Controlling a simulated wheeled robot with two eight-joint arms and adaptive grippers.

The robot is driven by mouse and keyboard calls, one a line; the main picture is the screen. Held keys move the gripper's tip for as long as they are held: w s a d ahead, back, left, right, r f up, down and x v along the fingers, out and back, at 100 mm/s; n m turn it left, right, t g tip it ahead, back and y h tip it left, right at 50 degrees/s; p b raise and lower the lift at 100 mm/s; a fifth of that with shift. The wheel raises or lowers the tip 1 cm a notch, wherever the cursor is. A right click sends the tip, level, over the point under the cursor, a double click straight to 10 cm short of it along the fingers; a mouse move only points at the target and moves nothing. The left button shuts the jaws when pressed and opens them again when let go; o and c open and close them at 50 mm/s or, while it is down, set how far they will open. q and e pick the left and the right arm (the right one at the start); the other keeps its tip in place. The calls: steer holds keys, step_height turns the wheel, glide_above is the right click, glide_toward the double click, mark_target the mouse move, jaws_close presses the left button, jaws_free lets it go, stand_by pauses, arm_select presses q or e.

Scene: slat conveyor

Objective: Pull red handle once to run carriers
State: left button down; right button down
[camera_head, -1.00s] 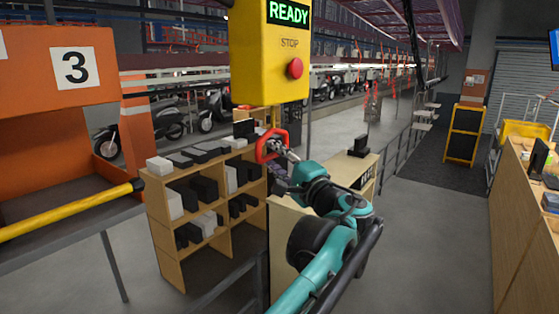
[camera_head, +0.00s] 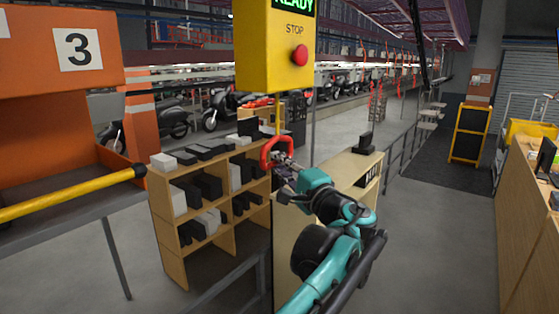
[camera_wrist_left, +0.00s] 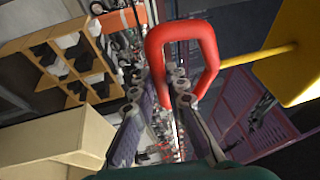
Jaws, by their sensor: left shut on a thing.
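The red handle (camera_head: 277,151) is a loop that hangs on a yellow rod below the yellow control box (camera_head: 262,78). The box has a red STOP button (camera_head: 299,55) and a lit green READY display, partly cut off at the top. My left gripper (camera_head: 283,158) is shut on the handle's lower part. In the left wrist view the red handle (camera_wrist_left: 181,40) rises between and beyond the fingers of my left gripper (camera_wrist_left: 177,92), and the yellow rod runs off to the right. My right gripper is not in view.
A wooden shelf (camera_head: 166,236) with black and white boxes stands behind the handle on the left. An orange bay marked 3 (camera_head: 50,95) with a yellow bar (camera_head: 65,194) is at far left. A wooden counter (camera_head: 515,220) stands at right. Floor between is open.

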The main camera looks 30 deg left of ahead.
arm_select(q)
steer(key=shift+f+b, duration=0.35)
steer(key=shift+f, duration=0.6)
steer(key=shift+r, duration=0.1)
step_height(320, 180, up, 6)
steer(key=p, duration=0.4)
steer(key=shift+p, duration=0.35)
steer(key=c, duration=1.5)
jaws_free()
steer(key=shift+c, duration=0.2)
steer(key=v, duration=0.9)
